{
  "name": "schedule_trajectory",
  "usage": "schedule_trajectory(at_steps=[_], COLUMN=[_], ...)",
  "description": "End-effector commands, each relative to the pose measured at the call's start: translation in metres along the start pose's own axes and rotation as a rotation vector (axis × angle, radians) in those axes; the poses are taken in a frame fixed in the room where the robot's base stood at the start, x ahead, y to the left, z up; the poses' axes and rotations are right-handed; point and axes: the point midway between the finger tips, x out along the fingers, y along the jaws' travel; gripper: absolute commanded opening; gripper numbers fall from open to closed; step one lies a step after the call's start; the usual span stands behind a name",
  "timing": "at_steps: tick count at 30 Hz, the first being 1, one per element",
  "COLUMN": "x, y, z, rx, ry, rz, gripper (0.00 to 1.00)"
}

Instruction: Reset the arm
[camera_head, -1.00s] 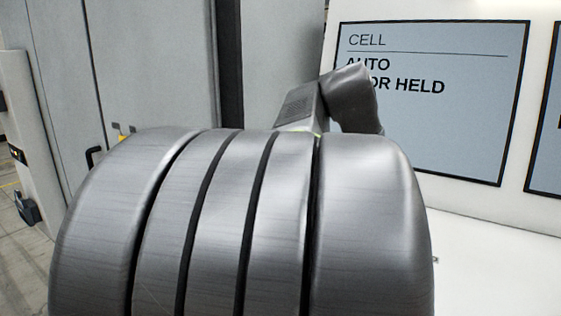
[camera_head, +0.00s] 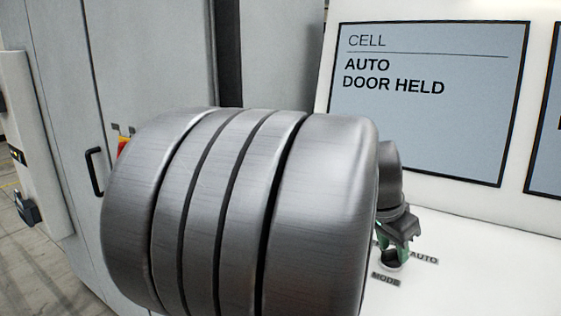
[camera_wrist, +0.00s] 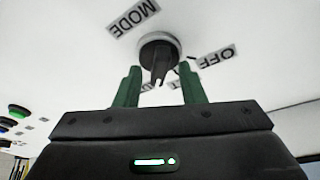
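My gripper (camera_wrist: 160,68) has two green fingers, which stand apart in the wrist view. A dark round mode knob (camera_wrist: 160,42) with a narrow lever sits ahead of them on the white panel. The lever points down between the fingertips, with gaps on both sides. In the head view my gripper (camera_head: 393,252) is low at the right, over the white panel beside the MODE and AUTO labels. My large grey arm link fills the middle of that view and hides part of the panel.
A screen (camera_head: 430,110) behind reads CELL, AUTO, DOOR HELD. A grey cabinet door with a black handle (camera_head: 95,172) stands at left. Labels MODE (camera_wrist: 133,14) and OFF (camera_wrist: 216,59) surround the knob. A green button (camera_wrist: 19,111) lies at the wrist view's left edge.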

Motion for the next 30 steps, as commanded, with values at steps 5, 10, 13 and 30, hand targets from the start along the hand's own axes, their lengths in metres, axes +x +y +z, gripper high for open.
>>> schedule_trajectory(at_steps=[5, 10, 13, 30], x=[-0.0011, -0.0009, -0.0009, 0.0], y=[0.0016, 0.0019, 0.0024, 0.0026], z=[-0.0006, -0.0007, -0.001, -0.0008], rx=[-0.104, -0.2, -0.256, -0.438], ry=[0.001, 0.0, 0.001, 0.001], rz=[-0.043, -0.083, -0.106, -0.182], gripper=[0.36, 0.36, 0.36, 0.36])
